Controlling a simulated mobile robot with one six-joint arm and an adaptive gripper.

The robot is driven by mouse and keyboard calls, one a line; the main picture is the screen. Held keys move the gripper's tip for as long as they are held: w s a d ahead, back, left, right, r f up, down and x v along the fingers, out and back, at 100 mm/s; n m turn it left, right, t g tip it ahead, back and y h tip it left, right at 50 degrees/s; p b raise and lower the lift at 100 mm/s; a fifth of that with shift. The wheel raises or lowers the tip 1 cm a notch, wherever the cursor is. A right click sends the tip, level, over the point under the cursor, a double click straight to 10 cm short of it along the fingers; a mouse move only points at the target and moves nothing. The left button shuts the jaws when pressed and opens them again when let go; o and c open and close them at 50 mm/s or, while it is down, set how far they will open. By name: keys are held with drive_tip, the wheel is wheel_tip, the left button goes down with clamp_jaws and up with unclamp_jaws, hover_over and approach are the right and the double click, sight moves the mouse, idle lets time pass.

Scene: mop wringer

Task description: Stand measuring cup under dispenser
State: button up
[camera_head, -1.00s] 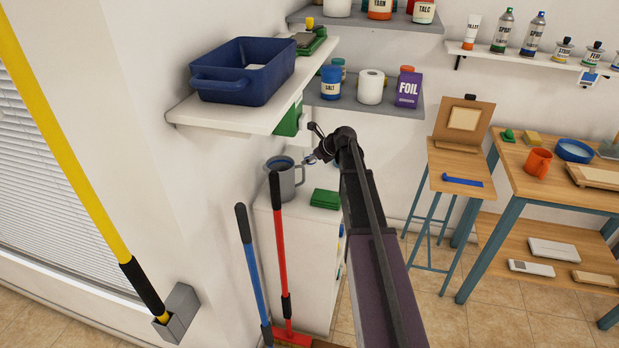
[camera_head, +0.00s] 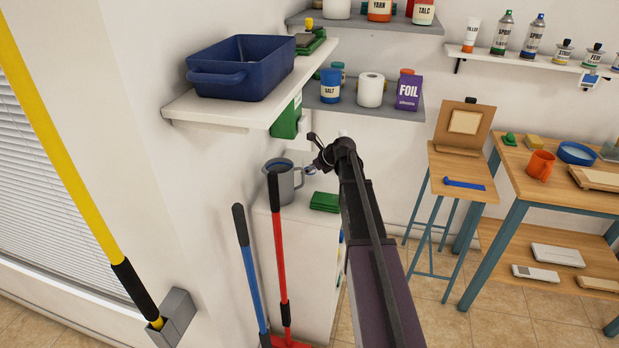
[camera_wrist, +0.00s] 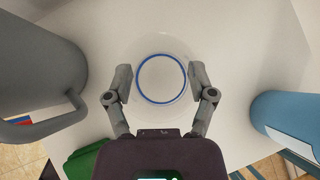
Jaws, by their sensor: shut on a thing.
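A clear round cup with a blue ring (camera_wrist: 161,57), which looks like the measuring cup, sits between the two fingers of my gripper (camera_wrist: 161,84) in the wrist view. The fingers are shut on its sides. In the head view my gripper (camera_head: 318,166) is above the white cabinet (camera_head: 300,238), just right of the grey jug, and the cup shows only as a small bluish patch. Whether the cup touches the cabinet top cannot be told. A white fitting (camera_head: 304,133) on the wall beside a green box may be the dispenser; my arm partly hides this area.
The grey jug (camera_head: 283,184) stands close on the left, its handle towards my gripper; it also fills the wrist view's left side (camera_wrist: 35,70). A blue container (camera_wrist: 288,122) is at right in the wrist view. A shelf (camera_head: 205,114) overhangs.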

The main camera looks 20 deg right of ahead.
drive_tip(key=shift+f+b, duration=1)
drive_tip(key=shift+f, duration=0.35)
drive_tip(key=shift+f, duration=0.1)
drive_tip(key=o, duration=0.8)
drive_tip(key=shift+r, duration=0.3)
drive_tip(key=shift+s+d+r+p, duration=0.25)
drive_tip(key=shift+s+r+p, duration=0.2)
drive_tip(key=shift+p, duration=0.2)
drive_tip(key=p+v, duration=0.7)
drive_tip(key=v, duration=0.3)
drive_tip(key=shift+s+d+r, duration=0.1)
drive_tip(key=shift+s+r, duration=0.05)
